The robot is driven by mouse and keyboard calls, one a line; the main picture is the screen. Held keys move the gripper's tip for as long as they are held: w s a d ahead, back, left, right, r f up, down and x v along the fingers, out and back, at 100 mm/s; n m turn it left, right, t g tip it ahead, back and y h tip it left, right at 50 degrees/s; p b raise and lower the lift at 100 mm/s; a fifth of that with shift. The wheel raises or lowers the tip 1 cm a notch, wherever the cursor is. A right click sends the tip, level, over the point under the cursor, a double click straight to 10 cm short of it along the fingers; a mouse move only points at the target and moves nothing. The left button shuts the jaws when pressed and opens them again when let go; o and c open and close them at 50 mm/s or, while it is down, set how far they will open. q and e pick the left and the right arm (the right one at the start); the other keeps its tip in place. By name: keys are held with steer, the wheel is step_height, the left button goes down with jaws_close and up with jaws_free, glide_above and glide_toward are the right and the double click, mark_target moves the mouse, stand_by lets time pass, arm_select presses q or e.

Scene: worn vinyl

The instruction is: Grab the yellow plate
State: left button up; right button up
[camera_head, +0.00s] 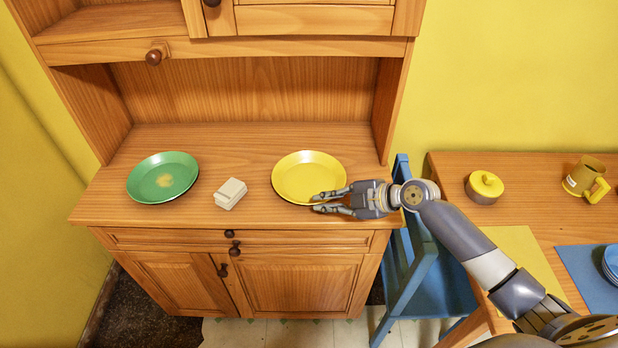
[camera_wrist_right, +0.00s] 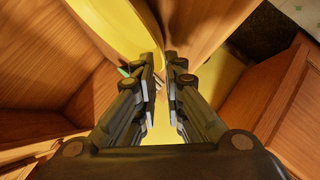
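The yellow plate (camera_head: 304,172) lies on the wooden hutch counter, right of centre in the head view. In the right wrist view, yellow plate surface (camera_wrist_right: 112,22) shows at the upper left and between the fingers. My right gripper (camera_head: 316,204) is low over the counter at the plate's front right rim, with its fingers pointing left. In the wrist view, the gripper (camera_wrist_right: 162,62) has a narrow gap between its fingers, with the rim at or between the tips. I cannot tell if they touch it. The left gripper is not in view.
A green plate (camera_head: 162,177) and a small cream block (camera_head: 230,194) lie to the left on the counter. A blue chair (camera_head: 428,285) stands right of the hutch. A table on the right holds a yellow-lidded pot (camera_head: 485,187) and a mug (camera_head: 584,178).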

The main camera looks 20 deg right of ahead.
mark_target(310, 202)
steer(key=p+x, duration=0.1)
steer(key=x, duration=0.2)
steer(key=shift+w+a+r, duration=0.1)
steer(key=shift+w, duration=0.05)
steer(key=shift+w+a+f+p, duration=0.25)
steer(key=shift+a+f+p, duration=0.05)
steer(key=shift+f, duration=0.1)
steer(key=shift+c, duration=0.2)
jaws_close()
steer(key=shift+r, duration=0.1)
